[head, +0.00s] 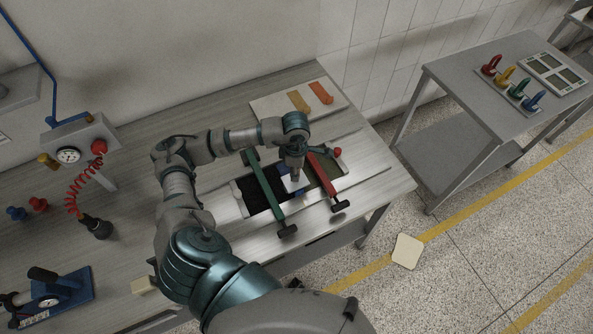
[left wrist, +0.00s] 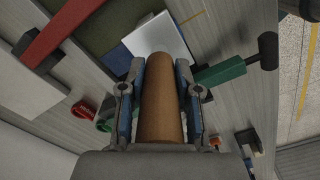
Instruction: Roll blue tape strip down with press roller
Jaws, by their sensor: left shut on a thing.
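My left gripper (head: 294,178) reaches down between a green bar and a red bar on the workbench. In the left wrist view its fingers (left wrist: 160,92) are shut on a brown cylindrical handle (left wrist: 160,105), which looks like that of the press roller. A pale flat piece (left wrist: 166,38) lies beyond the handle. A blue strip (left wrist: 117,60) shows beside it, partly hidden; a small blue part also shows in the head view (head: 300,193). I cannot tell whether the roller touches the strip. My right gripper is not in view.
The green bar (head: 264,188) and red bar (head: 323,176) cross the work area. A pale board (head: 273,105) with orange and tan pieces lies behind. A gauge box with a red coiled hose (head: 75,187) stands left. A side table (head: 480,75) stands right, across a floor gap.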

